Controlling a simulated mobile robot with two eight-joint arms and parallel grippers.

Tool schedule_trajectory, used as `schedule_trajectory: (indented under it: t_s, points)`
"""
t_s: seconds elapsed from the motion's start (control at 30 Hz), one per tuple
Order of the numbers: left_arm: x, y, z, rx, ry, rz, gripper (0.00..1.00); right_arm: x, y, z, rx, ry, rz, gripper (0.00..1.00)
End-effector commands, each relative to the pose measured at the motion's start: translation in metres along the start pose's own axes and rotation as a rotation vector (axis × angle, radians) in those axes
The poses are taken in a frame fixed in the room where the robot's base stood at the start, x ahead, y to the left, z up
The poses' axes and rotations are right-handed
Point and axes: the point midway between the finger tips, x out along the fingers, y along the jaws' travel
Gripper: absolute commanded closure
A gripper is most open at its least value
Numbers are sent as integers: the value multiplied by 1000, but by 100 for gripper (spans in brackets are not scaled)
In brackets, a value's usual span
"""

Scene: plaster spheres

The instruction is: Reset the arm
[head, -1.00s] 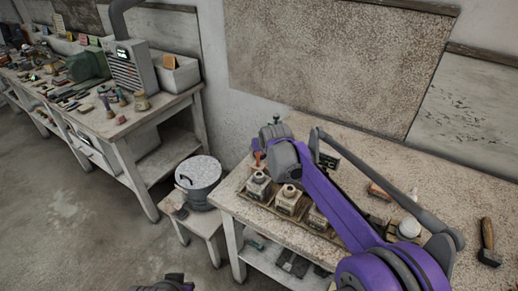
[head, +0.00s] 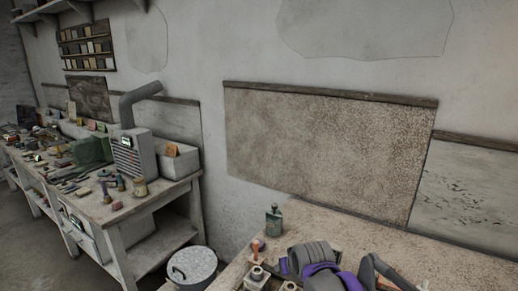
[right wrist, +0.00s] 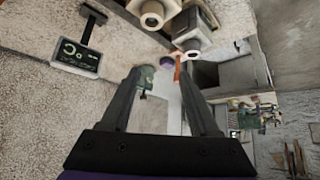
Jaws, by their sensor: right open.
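My right arm (head: 318,268), purple and grey, comes in at the bottom of the head view, over the near workbench (head: 322,226). Its fingertips cannot be made out there. In the right wrist view my right gripper (right wrist: 160,76) is open, with two dark fingers apart and nothing held between them. Pale blocks with round necks (right wrist: 193,45) lie beyond the fingertips. An orange-handled tool (right wrist: 178,68) and a green bottle (right wrist: 146,78) also show near the tips. My left gripper is not in view.
The green bottle (head: 273,222) stands at the workbench's back left. A lidded metal bucket (head: 192,266) stands left of this bench. A cluttered second bench (head: 110,210) runs along the left. A small dark display (right wrist: 78,55) lies left of the right gripper.

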Motion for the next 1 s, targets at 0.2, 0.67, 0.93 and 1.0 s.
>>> schedule_trajectory:
  t_s: [0.2, 0.67, 0.93, 1.0]
  points:
    - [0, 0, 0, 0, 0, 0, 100, -63, 32, 111, 53, -80, 40, 38]
    - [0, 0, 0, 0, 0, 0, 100, -109, 47, 295, 130, -197, 86, 38]
    - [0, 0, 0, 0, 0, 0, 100, -110, 47, 303, 134, -203, 87, 38]
    - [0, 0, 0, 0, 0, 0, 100, -110, 47, 302, 134, -203, 87, 38]
